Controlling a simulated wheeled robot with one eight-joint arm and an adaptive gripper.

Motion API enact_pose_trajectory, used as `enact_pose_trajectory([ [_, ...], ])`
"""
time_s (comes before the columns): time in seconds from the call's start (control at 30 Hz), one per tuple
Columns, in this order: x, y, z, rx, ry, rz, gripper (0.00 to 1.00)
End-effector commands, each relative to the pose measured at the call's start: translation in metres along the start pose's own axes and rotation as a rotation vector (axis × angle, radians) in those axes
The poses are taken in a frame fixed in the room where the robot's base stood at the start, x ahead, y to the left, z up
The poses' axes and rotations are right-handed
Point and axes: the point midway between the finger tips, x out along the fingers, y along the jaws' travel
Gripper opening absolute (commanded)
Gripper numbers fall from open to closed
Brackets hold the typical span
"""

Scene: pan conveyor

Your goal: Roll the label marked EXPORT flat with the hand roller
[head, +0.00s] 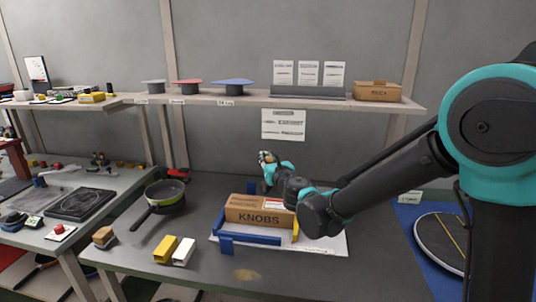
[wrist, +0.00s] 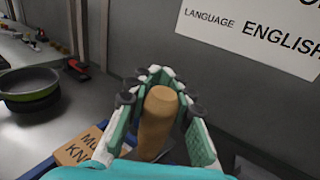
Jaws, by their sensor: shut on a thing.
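My gripper (head: 268,160) is raised behind and above the cardboard box marked KNOBS (head: 258,216), near the back wall. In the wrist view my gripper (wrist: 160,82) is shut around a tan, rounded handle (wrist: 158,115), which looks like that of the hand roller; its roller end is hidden. The box (wrist: 76,150) also shows in the wrist view at lower left, partly covered by a finger. A pale label with some red (head: 284,204) shows on the box top, partly behind my arm. I cannot read EXPORT on it.
The box sits on a white board with a blue fence (head: 250,239) at its front. A green-rimmed pan (head: 165,192), a yellow block (head: 166,249) and a white-and-yellow block (head: 184,251) stand left. A shelf (head: 240,98) runs behind. The front right bench is clear.

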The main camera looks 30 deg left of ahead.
Motion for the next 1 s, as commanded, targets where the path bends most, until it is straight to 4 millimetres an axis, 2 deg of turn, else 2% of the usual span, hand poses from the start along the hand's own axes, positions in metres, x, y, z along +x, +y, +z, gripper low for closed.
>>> enact_pose_trajectory([
  [0.3, 0.0, 0.0, -0.032, 0.0, 0.0, -0.001, 0.0],
  [0.5, 0.0, -0.001, -0.044, 0.0, 0.0, -0.002, 0.0],
  [1.0, 0.0, -0.001, -0.048, 0.0, 0.0, -0.002, 0.0],
])
